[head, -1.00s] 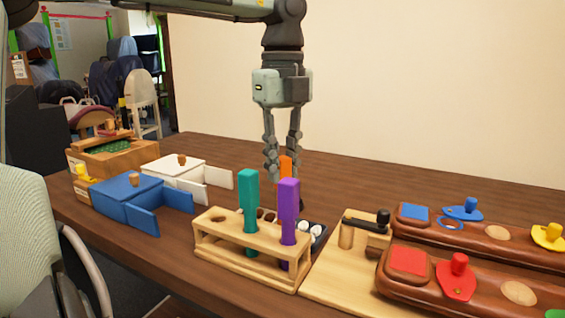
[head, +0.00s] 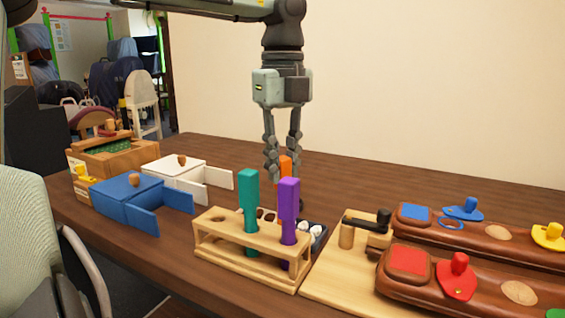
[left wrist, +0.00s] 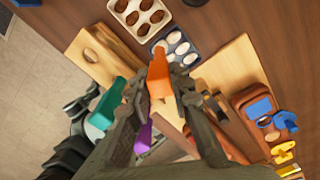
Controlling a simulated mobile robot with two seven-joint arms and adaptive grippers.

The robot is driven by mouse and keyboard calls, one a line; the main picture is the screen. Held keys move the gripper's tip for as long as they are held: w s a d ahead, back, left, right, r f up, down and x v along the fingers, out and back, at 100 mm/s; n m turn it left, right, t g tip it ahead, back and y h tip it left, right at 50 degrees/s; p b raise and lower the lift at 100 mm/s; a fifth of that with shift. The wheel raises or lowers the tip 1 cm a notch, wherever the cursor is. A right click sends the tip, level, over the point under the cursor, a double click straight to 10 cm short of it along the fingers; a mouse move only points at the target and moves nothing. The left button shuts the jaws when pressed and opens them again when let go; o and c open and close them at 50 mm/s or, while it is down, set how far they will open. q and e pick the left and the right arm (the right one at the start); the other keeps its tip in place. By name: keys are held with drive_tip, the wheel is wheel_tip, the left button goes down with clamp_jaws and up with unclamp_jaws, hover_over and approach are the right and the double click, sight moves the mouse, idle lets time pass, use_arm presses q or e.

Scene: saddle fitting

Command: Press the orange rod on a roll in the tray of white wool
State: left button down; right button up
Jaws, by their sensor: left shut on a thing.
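My left gripper (head: 284,172) points down behind the wooden rack and is shut on the orange rod (head: 285,165). The rod (left wrist: 160,75) also shows between the fingers in the left wrist view. The dark tray of white wool (head: 322,238) sits just behind the rack, partly hidden by the purple rod. In the left wrist view the tray (left wrist: 194,60) holds several white rolls in pockets, just beyond the orange rod. The rod's lower end is hidden in the head view, so I cannot tell whether it touches a roll. My right gripper is not in view.
The rack (head: 218,243) holds a teal rod (head: 248,205) and a purple rod (head: 289,205). A tray of brown rolls (left wrist: 122,35) lies beside the white wool. A wooden board (head: 325,285) and brown saddle stands (head: 400,285) are at right. Blue (head: 125,195) and white boxes (head: 165,165) stand left.

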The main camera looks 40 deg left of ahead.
use_arm(q)
drive_tip(key=shift+r+p, duration=0.95)
drive_tip(key=shift+r, duration=2.55)
